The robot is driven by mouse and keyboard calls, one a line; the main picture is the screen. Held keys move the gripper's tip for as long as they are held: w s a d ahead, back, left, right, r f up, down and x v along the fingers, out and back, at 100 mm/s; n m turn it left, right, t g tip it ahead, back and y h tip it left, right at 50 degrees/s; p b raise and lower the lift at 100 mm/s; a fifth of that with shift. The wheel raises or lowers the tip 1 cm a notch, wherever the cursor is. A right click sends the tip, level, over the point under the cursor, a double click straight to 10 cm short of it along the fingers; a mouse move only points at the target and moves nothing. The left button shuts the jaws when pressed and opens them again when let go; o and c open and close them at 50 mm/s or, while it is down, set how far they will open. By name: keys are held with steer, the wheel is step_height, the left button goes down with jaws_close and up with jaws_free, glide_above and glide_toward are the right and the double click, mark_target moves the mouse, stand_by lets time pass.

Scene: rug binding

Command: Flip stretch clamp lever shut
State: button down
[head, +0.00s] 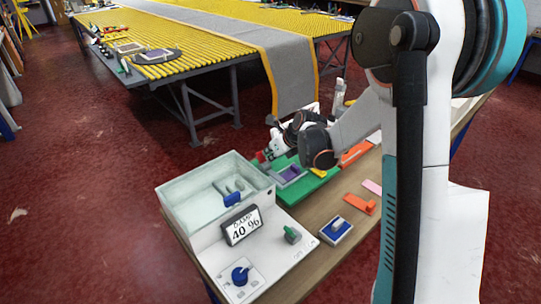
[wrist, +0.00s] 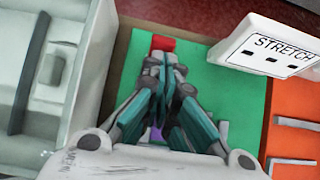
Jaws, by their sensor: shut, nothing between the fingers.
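My gripper (wrist: 163,62) is shut and empty over the green board (wrist: 215,75), its fingertips close to a red block (wrist: 163,43). I cannot tell whether they touch it. The red block also shows in the head view (head: 261,156), at the left end of the green board (head: 318,187); it may be the clamp lever's tip. A purple piece (head: 289,174) in a grey frame sits on the board, and my fingers hide most of it in the wrist view. The white STRETCH sign (wrist: 272,50) stands to the right. The lever's angle is not clear.
A clear-walled bin (head: 215,190) and a panel reading 40 % (head: 242,227) stand at the left of the bench. A blue switch (head: 336,231) and orange pieces (head: 361,204) lie nearer. A yellow-slatted table (head: 165,40) with a grey rug (head: 290,70) is behind.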

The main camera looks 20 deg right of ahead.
steer(key=shift+r, duration=0.45)
steer(key=v, duration=1.2)
stand_by(0.4)
